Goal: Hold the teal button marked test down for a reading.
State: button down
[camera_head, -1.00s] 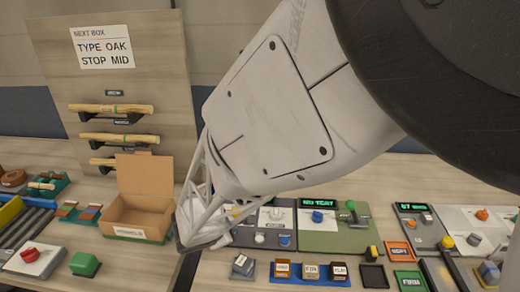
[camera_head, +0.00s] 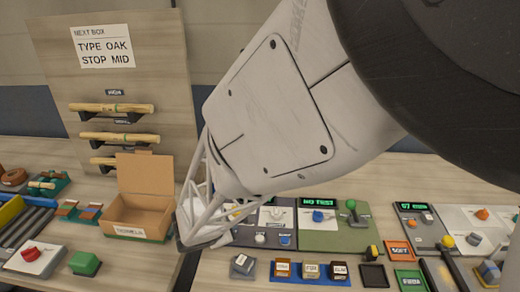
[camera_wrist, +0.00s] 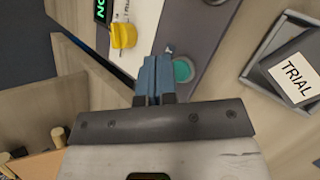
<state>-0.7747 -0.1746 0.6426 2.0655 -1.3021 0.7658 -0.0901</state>
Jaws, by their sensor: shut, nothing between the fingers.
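In the wrist view a round teal button (camera_wrist: 183,70) sits on a dark grey panel strip, just right of my fingers. Its marking cannot be read. My gripper (camera_wrist: 155,62) is shut with blue-grey fingertips together and nothing between them. The tips are beside the button, over the panel; I cannot tell how high they are above it. In the head view my arm covers the button and my fingertips.
A yellow knob (camera_wrist: 123,37) stands on the white panel left of my fingers. A block labelled TRIAL (camera_wrist: 295,78) lies in a grey tray at right. An open cardboard box (camera_head: 140,208) stands left of my arm. Several labelled blocks line the front.

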jog(key=shift+f, duration=0.8)
dwell(2.2)
jog(key=shift+r, duration=0.2)
dwell(1.2)
jog(key=shift+r, duration=0.6)
jog(key=shift+r, duration=0.15)
jog(key=shift+r, duration=2.35)
